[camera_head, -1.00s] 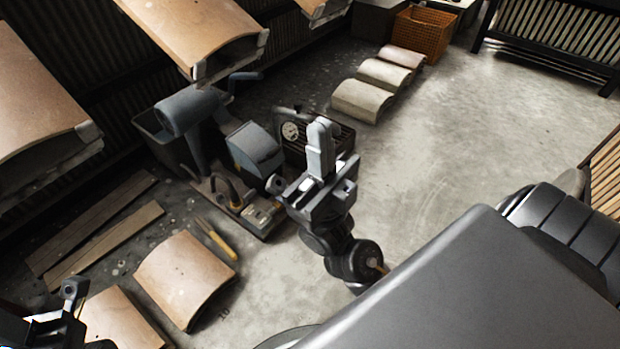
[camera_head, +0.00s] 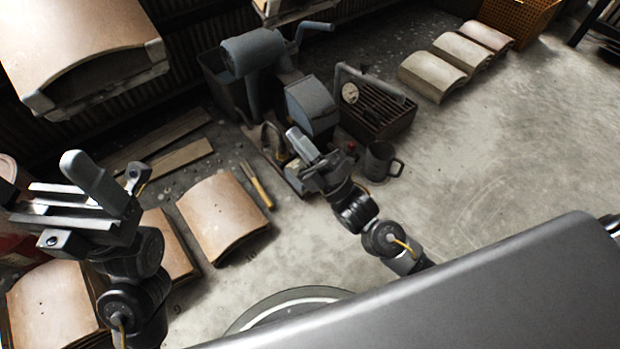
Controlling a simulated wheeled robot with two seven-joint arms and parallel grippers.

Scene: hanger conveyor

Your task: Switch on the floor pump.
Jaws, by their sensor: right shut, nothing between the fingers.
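The machine that looks like the floor pump stands on the floor at upper centre. It has a blue-grey drum (camera_head: 252,52) and a blue-grey box (camera_head: 311,106) on a low base. My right gripper (camera_head: 298,138) is shut and empty in front of the box, over the front of the base. The gripper and wrist hide part of the base; I cannot make out a switch or whether they touch it. My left gripper (camera_head: 80,165) is raised at the left, far from the machine, with its fingers seemingly together and nothing between them.
A ribbed dark crate (camera_head: 385,118) with a dial gauge (camera_head: 350,93) stands right of the machine, and a grey mug (camera_head: 378,160) in front of it. A yellow-handled tool (camera_head: 257,187) and a curved tile (camera_head: 222,215) lie left.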

